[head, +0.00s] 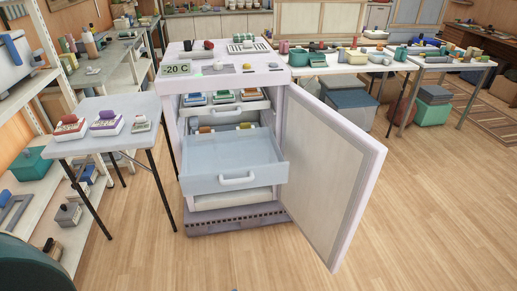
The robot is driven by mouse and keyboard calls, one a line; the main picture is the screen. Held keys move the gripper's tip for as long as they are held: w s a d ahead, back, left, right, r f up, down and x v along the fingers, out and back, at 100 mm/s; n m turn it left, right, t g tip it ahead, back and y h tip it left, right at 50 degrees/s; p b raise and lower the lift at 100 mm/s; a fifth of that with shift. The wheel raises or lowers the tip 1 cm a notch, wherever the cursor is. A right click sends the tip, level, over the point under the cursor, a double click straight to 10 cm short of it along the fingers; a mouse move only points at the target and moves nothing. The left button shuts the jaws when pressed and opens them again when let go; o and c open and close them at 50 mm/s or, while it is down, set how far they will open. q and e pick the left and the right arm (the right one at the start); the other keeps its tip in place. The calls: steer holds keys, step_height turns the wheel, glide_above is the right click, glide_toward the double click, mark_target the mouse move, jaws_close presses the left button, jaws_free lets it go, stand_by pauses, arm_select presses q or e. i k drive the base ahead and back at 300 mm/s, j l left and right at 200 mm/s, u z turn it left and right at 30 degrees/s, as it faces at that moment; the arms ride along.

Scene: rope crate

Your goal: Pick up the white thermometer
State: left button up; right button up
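I cannot make out for sure which thing is the white thermometer. A small whitish device with a dark display (141,124) stands at the right end of the small grey table (104,146) at left. A white freezer (226,92) stands in the middle, with a "-20 C" display (177,69) on its top. Its door (332,165) is open to the right. A pale blue drawer (236,178) is pulled out and looks empty. Neither of my grippers shows.
A red-topped box (70,128) and a purple-topped box (107,123) stand beside the small device. A shelf rack is at far left. Tables with many small items stand behind the freezer at right. The wooden floor (430,210) at right front is clear.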

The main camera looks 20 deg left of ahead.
mark_target(141, 125)
steer(key=u, duration=1.5)
steer(key=i+j, duration=0.25)
steer(key=i, duration=0.25)
steer(key=i+j, duration=0.25)
steer(key=i, duration=0.2)
steer(key=i+j, duration=0.3)
steer(key=i, duration=0.2)
steer(key=i+j, duration=0.25)
steer(key=i, duration=0.25)
